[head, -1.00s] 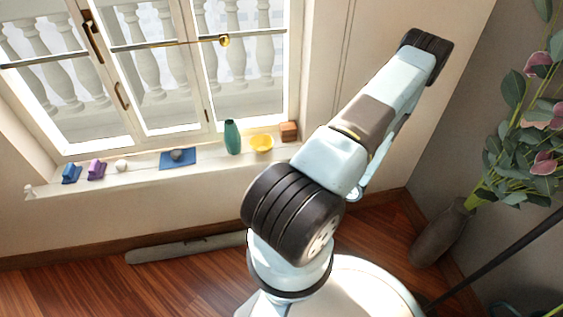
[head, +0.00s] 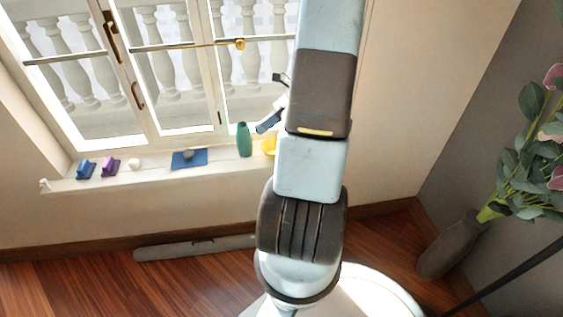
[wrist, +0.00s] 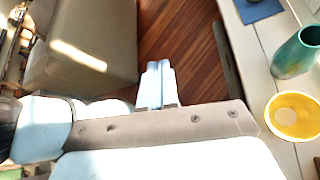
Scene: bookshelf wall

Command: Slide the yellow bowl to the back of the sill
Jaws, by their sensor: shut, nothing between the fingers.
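The yellow bowl (head: 268,146) sits on the white window sill (head: 130,176), right of the green vase (head: 244,140). In the head view my arm hides its right part. In the wrist view the bowl (wrist: 296,116) is upright at the right edge, with a pale rim and a yellow inside. My gripper (wrist: 155,68) is shut and empty, left of the bowl and apart from it, over the floor side of the sill. In the head view part of my gripper (head: 266,124) shows beside my arm, with the rest hidden.
The green vase (wrist: 297,52) stands close to the bowl. A blue mat with a dark round object (head: 188,156), a white ball (head: 135,164), a purple object (head: 110,167) and a blue object (head: 86,169) lie further left. The window (head: 160,70) rises behind the sill.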

